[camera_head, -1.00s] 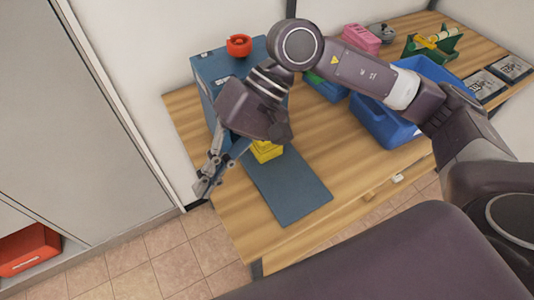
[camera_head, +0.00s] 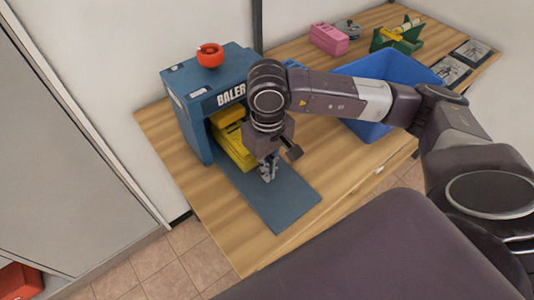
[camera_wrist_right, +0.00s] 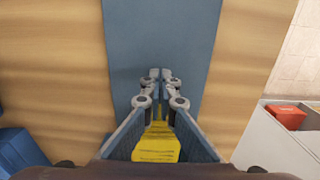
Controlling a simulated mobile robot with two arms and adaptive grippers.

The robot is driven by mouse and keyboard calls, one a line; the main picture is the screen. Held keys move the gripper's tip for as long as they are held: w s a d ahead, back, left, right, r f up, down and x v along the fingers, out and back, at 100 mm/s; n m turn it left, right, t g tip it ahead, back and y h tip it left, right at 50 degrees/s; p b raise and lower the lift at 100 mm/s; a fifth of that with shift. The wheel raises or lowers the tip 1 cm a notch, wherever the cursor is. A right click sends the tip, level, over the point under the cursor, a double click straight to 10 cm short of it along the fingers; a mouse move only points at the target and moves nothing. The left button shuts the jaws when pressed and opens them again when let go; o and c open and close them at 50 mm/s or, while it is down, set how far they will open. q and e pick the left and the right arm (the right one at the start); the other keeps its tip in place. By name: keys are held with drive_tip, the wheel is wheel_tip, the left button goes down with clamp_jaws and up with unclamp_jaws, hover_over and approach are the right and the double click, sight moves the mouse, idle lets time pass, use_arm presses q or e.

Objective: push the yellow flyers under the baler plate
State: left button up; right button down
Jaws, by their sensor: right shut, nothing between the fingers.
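The blue baler (camera_head: 190,98) stands on the wooden table with a red knob on top and "BALER" on its front. Its flat blue base (camera_head: 275,200) stretches out toward the table's front edge. The yellow flyers (camera_head: 232,148) lie in the baler's opening, partly hidden by my right arm. My right gripper (camera_head: 268,172) points down over the base, just in front of the flyers, with its fingers together and empty. In the right wrist view the flyers (camera_wrist_right: 157,142) show between the finger linkages, and the fingertips (camera_wrist_right: 160,74) meet over the blue base. My left gripper is out of view.
A blue bin (camera_head: 365,125) stands to the right, behind my right arm. A pink box (camera_head: 328,38), a green holder (camera_head: 397,38) and dark printed sheets (camera_head: 447,68) are at the back right. Bare wood (camera_head: 335,170) lies right of the base.

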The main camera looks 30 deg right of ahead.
sight(250, 156)
drive_tip(key=w, duration=0.1)
drive_tip(key=p, duration=0.1)
drive_tip(key=w+f, duration=0.1)
drive_tip(key=shift+w+a, duration=0.25)
drive_tip(key=shift+w, duration=0.1)
drive_tip(key=shift+w+f+p, duration=0.1)
drive_tip(key=shift+w+p, duration=0.3)
drive_tip(key=shift+w, duration=0.25)
drive_tip(key=shift+w+a+f+b, duration=0.1)
drive_tip(key=shift+w+f+b, duration=0.05)
drive_tip(key=shift+w+b, duration=0.35)
drive_tip(key=shift+w+a+f+b, duration=0.1)
drive_tip(key=shift+w+b, duration=0.2)
drive_tip(key=shift+b, duration=0.3)
drive_tip(key=shift+w+b, duration=0.35)
drive_tip(key=shift+w+a+r, duration=0.1)
drive_tip(key=shift+w+r, duration=0.1)
drive_tip(key=shift+w, duration=0.2)
drive_tip(key=shift+s, duration=0.1)
